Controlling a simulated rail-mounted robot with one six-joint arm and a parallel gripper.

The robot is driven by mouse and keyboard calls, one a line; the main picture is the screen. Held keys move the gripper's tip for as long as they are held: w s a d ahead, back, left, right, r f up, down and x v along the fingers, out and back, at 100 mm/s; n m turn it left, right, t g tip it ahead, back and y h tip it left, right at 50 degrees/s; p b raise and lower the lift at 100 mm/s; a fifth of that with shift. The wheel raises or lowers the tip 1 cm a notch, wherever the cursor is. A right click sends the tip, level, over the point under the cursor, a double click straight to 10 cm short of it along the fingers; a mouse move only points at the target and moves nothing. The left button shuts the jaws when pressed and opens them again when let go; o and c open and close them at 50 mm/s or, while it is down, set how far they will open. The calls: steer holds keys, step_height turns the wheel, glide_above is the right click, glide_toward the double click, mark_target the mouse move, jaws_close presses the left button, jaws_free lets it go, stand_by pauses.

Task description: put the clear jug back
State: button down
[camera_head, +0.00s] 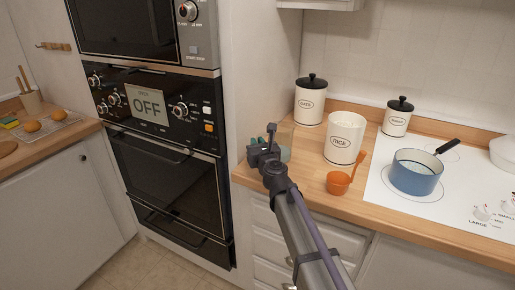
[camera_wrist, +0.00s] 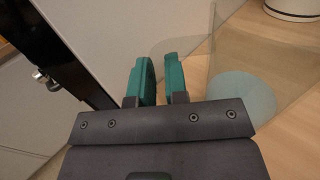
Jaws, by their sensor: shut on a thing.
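The clear jug (camera_wrist: 232,62) is see-through, with a pale teal round area low in it. It fills the right of the wrist view. My gripper (camera_wrist: 162,78) has teal fingers closed at the jug's left side, with a thin clear part between them. In the head view the jug (camera_head: 286,140) shows faintly at the left end of the wooden counter, partly hidden behind my gripper (camera_head: 268,140). I cannot tell whether its base touches the counter.
An open RICE canister (camera_head: 342,140), two black-lidded canisters (camera_head: 310,102) (camera_head: 396,118) and an orange cup (camera_head: 338,183) stand to the right. A blue pan (camera_head: 415,175) sits on the white hob. The oven column (camera_head: 165,140) is close on the left.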

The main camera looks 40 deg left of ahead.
steer(key=shift+f, duration=0.25)
steer(key=c, duration=1.1)
jaws_free()
steer(key=shift+r, duration=0.1)
steer(key=shift+c, duration=0.2)
steer(key=shift+r, duration=0.25)
steer(key=v, duration=1.2)
